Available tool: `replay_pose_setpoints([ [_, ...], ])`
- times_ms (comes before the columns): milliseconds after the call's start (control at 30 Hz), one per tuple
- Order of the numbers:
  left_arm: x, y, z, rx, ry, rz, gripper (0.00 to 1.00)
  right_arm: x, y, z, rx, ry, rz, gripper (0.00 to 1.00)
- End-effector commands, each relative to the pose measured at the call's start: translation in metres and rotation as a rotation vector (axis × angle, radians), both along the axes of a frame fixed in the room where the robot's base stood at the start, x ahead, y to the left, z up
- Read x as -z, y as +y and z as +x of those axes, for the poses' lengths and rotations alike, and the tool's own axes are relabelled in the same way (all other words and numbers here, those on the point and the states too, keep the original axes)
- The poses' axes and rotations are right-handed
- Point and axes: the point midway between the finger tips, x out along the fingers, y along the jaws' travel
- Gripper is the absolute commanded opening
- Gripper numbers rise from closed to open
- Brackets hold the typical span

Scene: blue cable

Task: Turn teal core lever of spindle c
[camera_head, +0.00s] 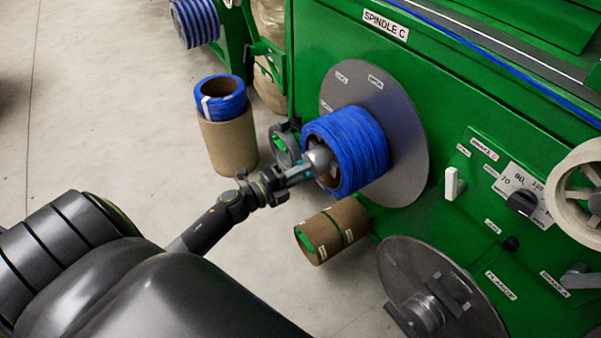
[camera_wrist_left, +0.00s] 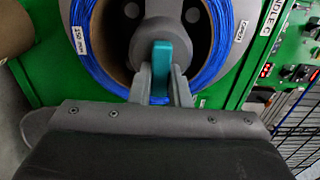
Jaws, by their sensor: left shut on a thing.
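Spindle C carries a blue cable coil (camera_head: 358,150) in front of a round grey flange (camera_head: 402,130), under a "SPINDLE C" label (camera_head: 386,25). The teal core lever (camera_wrist_left: 162,66) stands out from the grey hub (camera_wrist_left: 150,35) at the middle of the coil in the left wrist view. My left gripper (camera_head: 304,170) is at the hub's front. In the left wrist view its two fingers (camera_wrist_left: 161,88) lie on either side of the lever's lower part, shut on it. The fingers hide part of the lever in the head view. My right gripper is not in view.
A cardboard tube with a blue coil on top (camera_head: 228,135) stands on the floor at left. Another cardboard tube (camera_head: 332,230) is below the spindle. A lower grey disc (camera_head: 440,285) and a control panel with a white lever (camera_head: 453,184) are at right.

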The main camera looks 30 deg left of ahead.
Motion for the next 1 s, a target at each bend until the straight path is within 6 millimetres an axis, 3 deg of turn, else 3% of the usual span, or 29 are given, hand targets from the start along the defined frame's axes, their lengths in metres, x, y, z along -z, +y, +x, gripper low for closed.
replay_pose_setpoints([
  [67,0.002,0.0,-0.001,0.0,0.003,0.004,0.0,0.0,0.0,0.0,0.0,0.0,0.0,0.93],
  [100,0.002,0.0,-0.001,0.0,0.003,0.004,0.19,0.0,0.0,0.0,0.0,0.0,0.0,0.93],
  [267,0.001,0.0,-0.001,0.0,0.002,0.002,0.38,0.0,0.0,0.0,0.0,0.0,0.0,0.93],
  [733,0.001,0.001,-0.003,0.0,0.002,0.001,0.38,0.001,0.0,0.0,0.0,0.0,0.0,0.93],
  [867,0.002,0.007,-0.017,0.0,0.004,0.002,0.38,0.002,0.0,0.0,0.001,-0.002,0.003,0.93],
  [1000,0.003,0.018,-0.043,0.001,0.006,0.004,0.38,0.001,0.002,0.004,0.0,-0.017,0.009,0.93],
])
